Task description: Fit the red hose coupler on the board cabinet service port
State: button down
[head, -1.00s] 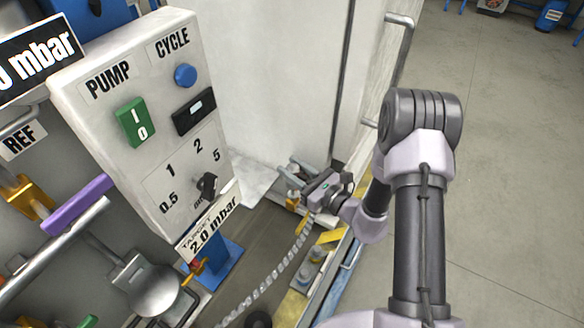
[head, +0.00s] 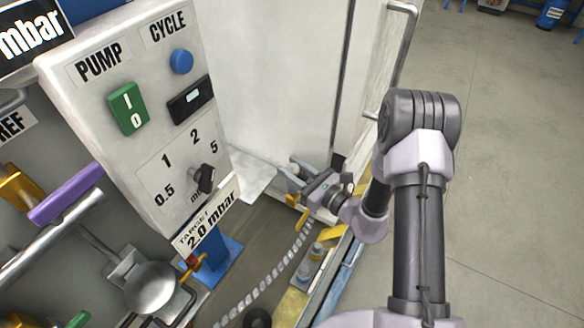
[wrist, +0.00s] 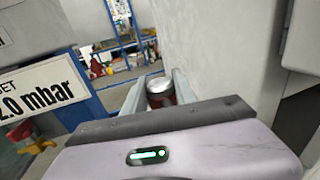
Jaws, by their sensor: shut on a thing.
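My gripper (head: 300,182) is low beside the white cabinet (head: 280,80), its fingers reaching left near the cabinet's lower part. In the wrist view the two pale fingers (wrist: 158,88) are shut on the red hose coupler (wrist: 160,94), a dark red cylinder with a silver end facing away from my wrist. In the head view the coupler is hidden by my gripper. A small orange-yellow fitting (head: 294,200) shows just below the fingers. I cannot make out the service port in either view.
A control panel (head: 150,140) with pump switch, cycle button and dial stands at the left, a "TARGET 2.0 mbar" sign (head: 207,215) below it. A grey segmented hose (head: 270,282) runs down from near my gripper. Open floor (head: 510,150) lies to the right.

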jog(key=shift+f+b, duration=0.9)
jog(key=shift+f, duration=0.2)
jog(key=c, duration=0.9)
grip_release()
jog(key=shift+r, duration=0.1)
jog(key=p+v, duration=0.3)
jog(key=v, duration=1.4)
jog(key=shift+s+p, duration=0.2)
jog(key=shift+p, duration=0.1)
jog(key=shift+d+r, duration=0.15)
